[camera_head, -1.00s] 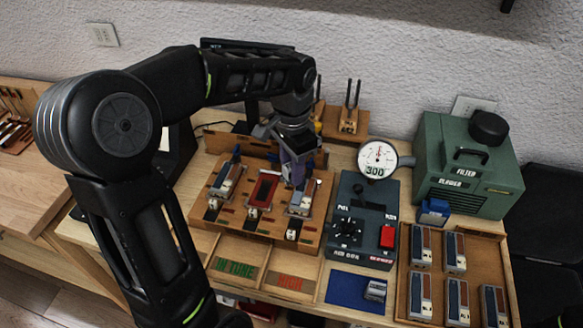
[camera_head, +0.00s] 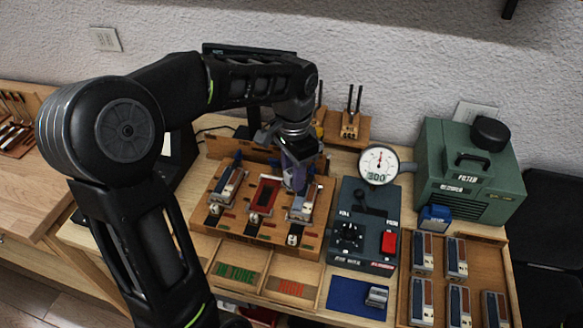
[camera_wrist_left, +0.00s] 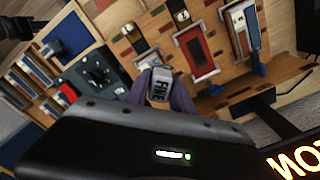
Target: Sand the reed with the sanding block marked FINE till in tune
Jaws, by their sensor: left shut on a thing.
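My left gripper (camera_head: 295,180) is shut on the grey sanding block marked FINE, whose lettering shows in the left wrist view (camera_wrist_left: 160,86). It holds the block low over the right station of the wooden fixture (camera_head: 228,233). A grey and blue reed piece (camera_head: 301,208) lies there, partly hidden by the gripper; I cannot tell whether the block touches it. A similar piece (camera_head: 226,186) lies at the left station, and a red plate (camera_head: 265,194) in the middle. A round dial gauge (camera_head: 379,163) stands behind.
A dark control box (camera_head: 362,222) with a knob and red button stands right of the fixture. A green bellows box (camera_head: 468,175) is at the back right. A wooden tray (camera_head: 440,298) holds several reed pieces. A blue mat (camera_head: 348,294) and green and red marked compartments (camera_head: 236,272) lie in front.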

